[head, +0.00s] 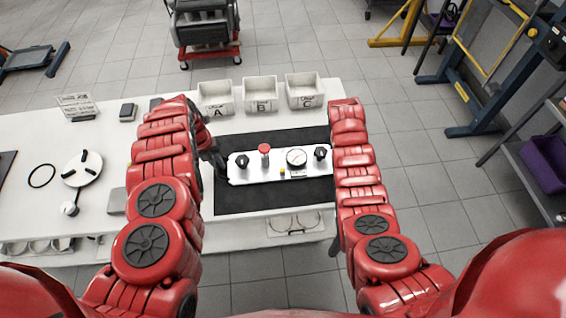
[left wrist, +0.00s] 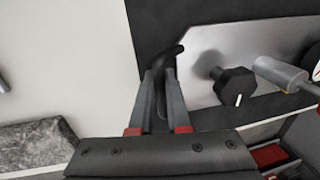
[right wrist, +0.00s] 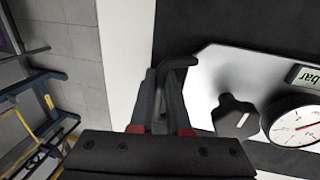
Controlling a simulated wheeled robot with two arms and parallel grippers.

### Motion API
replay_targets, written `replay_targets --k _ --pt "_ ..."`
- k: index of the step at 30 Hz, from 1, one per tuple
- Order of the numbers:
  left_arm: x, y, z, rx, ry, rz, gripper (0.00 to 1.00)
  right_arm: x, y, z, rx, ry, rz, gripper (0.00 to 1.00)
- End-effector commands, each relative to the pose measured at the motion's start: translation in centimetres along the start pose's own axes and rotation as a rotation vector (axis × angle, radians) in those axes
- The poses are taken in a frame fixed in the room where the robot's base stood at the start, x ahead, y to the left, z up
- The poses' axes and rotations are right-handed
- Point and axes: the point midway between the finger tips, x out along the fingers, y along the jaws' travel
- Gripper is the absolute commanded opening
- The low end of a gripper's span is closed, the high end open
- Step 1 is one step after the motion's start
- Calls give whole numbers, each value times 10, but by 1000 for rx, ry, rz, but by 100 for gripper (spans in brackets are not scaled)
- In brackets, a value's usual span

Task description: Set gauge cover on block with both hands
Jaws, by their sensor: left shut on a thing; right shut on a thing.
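The gauge cover (head: 268,175) is a pale plate over the dark mat, carrying a round dial, a red-topped fitting and black knobs. My left gripper (left wrist: 160,76) is shut on the black handle (left wrist: 174,58) at the cover's left end. My right gripper (right wrist: 164,76) is shut on the black handle (right wrist: 183,62) at its right end; the right arm hides this gripper in the head view. The cover looks about level. I cannot tell whether it is raised or resting, and I cannot make out a block under it.
The black mat (head: 250,201) lies on the white bench (head: 120,135). White bins lettered A (head: 214,98), B (head: 260,94) and C (head: 304,90) stand behind it. A round disc with black arms (head: 82,168) and a black ring (head: 41,175) lie left.

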Motion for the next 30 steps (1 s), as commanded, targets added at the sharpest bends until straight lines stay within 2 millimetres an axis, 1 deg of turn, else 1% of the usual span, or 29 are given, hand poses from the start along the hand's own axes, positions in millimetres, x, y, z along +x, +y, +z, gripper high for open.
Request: replay_targets --k 18,23,30 --pt "-3 0 1 -1 -2 1 0 -3 2 0 1 1 2 0" --pt "-13 -2 1 -1 -2 0 0 -13 4 0 1 2 2 0" --pt "-38 -6 1 -1 -3 1 0 -38 9 0 1 1 2 0"
